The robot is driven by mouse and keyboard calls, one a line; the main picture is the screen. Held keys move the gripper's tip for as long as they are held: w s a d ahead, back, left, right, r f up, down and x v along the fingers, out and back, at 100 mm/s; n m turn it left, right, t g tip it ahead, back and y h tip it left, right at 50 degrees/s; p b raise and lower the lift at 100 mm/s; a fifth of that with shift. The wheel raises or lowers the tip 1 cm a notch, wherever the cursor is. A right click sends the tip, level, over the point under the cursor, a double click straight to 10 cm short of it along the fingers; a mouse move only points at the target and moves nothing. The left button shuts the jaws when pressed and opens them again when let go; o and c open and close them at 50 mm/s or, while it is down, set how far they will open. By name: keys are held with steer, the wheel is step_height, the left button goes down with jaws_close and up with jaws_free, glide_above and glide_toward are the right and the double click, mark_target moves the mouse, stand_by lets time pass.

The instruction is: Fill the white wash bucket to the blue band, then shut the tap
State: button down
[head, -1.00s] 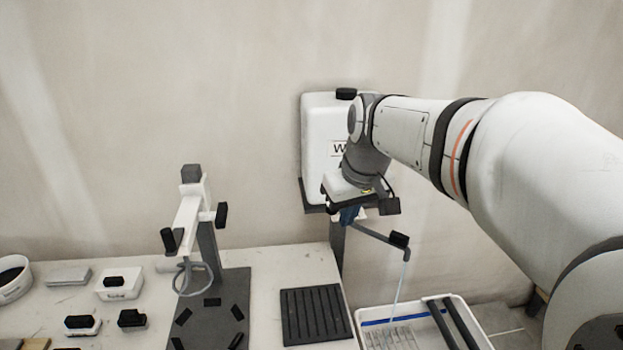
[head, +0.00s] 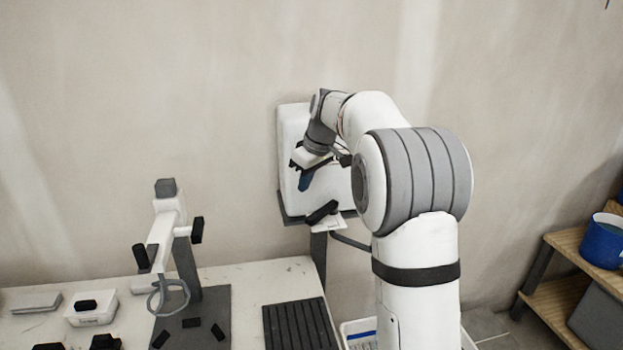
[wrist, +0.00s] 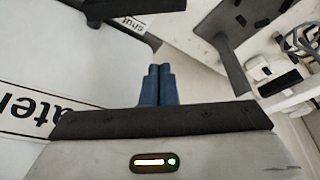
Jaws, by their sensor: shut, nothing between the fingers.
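The white wash bucket (head: 345,327) is at the bottom of the head view, mostly hidden behind my arm. A bit of its blue band (head: 368,335) shows, but its water level does not. The white water tank (head: 288,150) hangs on the wall. Its tap has a black lever (head: 322,212) above a white plate (head: 329,226); the plate's "shut" label (wrist: 128,22) shows in the wrist view. The grey spout pipe (head: 350,242) runs behind my arm, its outlet hidden. My gripper (head: 303,187), with blue fingers together (wrist: 155,72), is empty in front of the tank, just above the lever and apart from it.
A black ribbed mat (head: 295,325) lies on the bench (head: 255,272). A white and grey stand (head: 180,235) is left of it. Wooden shelves (head: 560,245) with a blue bucket (head: 602,242) stand at right. Small boxes lie at the bench's left.

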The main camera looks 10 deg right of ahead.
mark_target(323, 212)
steer(key=f, duration=0.2)
steer(key=s+f+p, duration=0.1)
steer(key=d+f, duration=0.1)
steer(key=f, duration=0.1)
steer(key=shift+s+f+p, duration=0.2)
steer(key=shift+f+p, duration=0.1)
steer(key=shift+d+f, duration=0.1)
steer(key=shift+f, duration=0.05)
steer(key=shift+s, duration=0.1)
